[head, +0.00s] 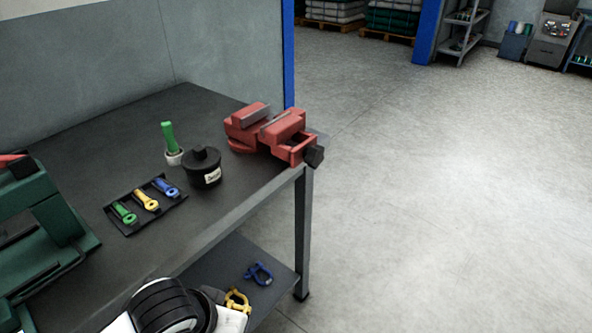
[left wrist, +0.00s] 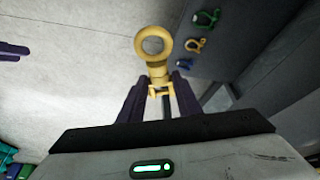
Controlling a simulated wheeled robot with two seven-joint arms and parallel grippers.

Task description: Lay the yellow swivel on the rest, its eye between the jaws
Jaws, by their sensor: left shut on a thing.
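A yellow swivel (left wrist: 158,70) with a round eye (left wrist: 154,45) is held in my left gripper (left wrist: 158,88) in the left wrist view. The gripper is shut on its lower end, and the eye points away from the gripper, clear of any surface. The red vise (head: 295,141) stands at the right end of the bench in the head view, its grey-faced jaws (head: 256,115) apart. I cannot make out a separate rest. My left gripper is not visible in the head view. Purple finger-like parts, probably my right gripper (left wrist: 14,51), show at the left wrist view's left edge.
On the bench (head: 215,98), a tray (head: 122,231) holds green, yellow and blue eyed pieces. A black pot (head: 202,172) and a green-handled item (head: 169,140) stand nearby. A green machine (head: 58,215) is at left. Shackles (head: 259,273) lie on the lower shelf. Open floor is right.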

